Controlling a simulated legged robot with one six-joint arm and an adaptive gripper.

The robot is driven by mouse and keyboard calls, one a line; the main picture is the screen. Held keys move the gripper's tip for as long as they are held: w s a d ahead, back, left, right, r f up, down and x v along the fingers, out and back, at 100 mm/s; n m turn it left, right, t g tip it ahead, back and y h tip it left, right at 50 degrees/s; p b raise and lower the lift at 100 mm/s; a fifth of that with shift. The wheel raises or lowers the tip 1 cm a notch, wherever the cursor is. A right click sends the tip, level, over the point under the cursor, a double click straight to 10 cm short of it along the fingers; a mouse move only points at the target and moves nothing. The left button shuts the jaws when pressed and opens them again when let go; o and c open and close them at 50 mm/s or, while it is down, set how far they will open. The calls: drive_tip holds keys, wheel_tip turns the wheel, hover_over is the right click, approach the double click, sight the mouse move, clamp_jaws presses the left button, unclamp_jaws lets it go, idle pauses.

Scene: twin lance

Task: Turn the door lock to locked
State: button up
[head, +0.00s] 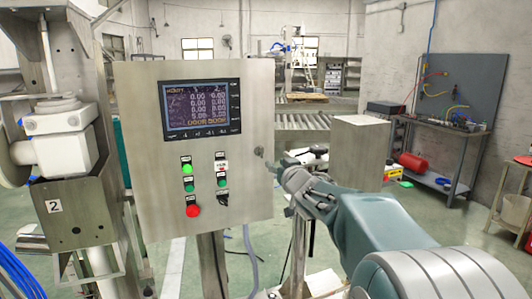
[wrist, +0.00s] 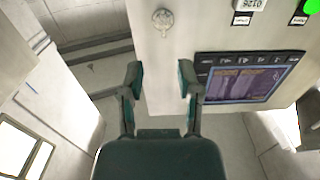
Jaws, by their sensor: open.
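The door lock (wrist: 163,19) is a small round metal fitting with a short tab, on the pale cabinet door near its edge. In the head view the lock (head: 259,152) is a small knob at the right edge of the grey control cabinet (head: 140,130). My gripper (wrist: 160,78) is open and empty in the wrist view, its two dark green fingers apart. The lock lies beyond the fingertips, toward the top of that view, and nothing touches it. In the head view my gripper (head: 284,168) is just right of the cabinet's edge. The lock's exact turn is too small to tell.
The cabinet's screen (head: 202,108) sits above several buttons, including a red one (head: 192,210). In the wrist view the screen (wrist: 245,80) is close to the right finger. A pale box (head: 361,150) and a workbench (head: 440,140) stand to the right. A machine (head: 65,140) stands left.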

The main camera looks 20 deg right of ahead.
sight(262, 153)
drive_tip(key=w, duration=0.9)
drive_tip(key=shift+a, duration=0.25)
drive_tip(key=shift+w+d, duration=0.15)
drive_tip(key=shift+w, duration=0.65)
drive_tip(key=shift+a, duration=0.2)
drive_tip(key=shift+c, duration=0.9)
clamp_jaws()
